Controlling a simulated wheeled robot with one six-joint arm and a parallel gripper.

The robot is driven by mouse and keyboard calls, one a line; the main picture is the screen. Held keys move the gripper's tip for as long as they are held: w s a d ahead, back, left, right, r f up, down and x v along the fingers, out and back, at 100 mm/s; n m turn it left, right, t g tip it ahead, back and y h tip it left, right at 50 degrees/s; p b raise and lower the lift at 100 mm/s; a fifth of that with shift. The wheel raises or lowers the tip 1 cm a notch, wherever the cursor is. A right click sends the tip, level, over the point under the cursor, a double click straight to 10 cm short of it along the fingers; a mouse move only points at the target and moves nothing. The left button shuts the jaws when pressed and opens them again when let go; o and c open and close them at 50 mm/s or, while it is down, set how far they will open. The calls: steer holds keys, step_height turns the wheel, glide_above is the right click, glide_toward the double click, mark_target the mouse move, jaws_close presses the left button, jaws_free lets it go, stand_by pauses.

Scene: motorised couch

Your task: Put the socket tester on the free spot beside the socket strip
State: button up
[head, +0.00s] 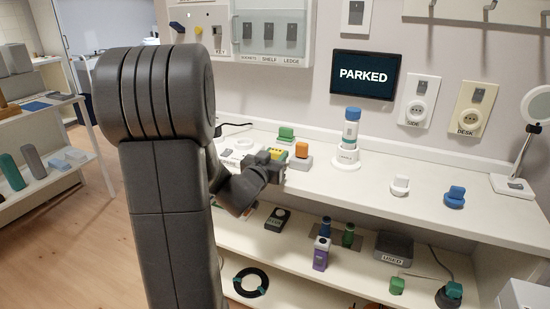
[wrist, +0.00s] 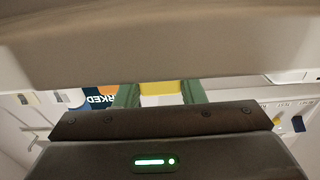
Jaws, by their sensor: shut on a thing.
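The socket tester appears to be the small yellow piece (head: 277,153) at the end of my arm in the head view. My gripper (head: 274,161) is shut on it, over the back left part of the white counter. In the wrist view the yellow piece (wrist: 162,88) shows between two green parts, and most of it is hidden. The socket strip appears to be the white, low piece (head: 238,152) on the counter, left of my gripper. My arm hides much of it, and the free spot beside it cannot be made out. Whether the tester touches the counter is unclear.
Further right are a white and blue bottle (head: 351,135), a white piece (head: 400,186) and a blue piece (head: 454,196). The counter (head: 370,200) is clear between them.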

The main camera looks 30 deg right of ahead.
steer(key=shift+f, duration=0.15)
steer(key=o, duration=1)
steer(key=shift+r, duration=0.3)
steer(key=v, duration=1.2)
steer(key=shift+f, duration=0.1)
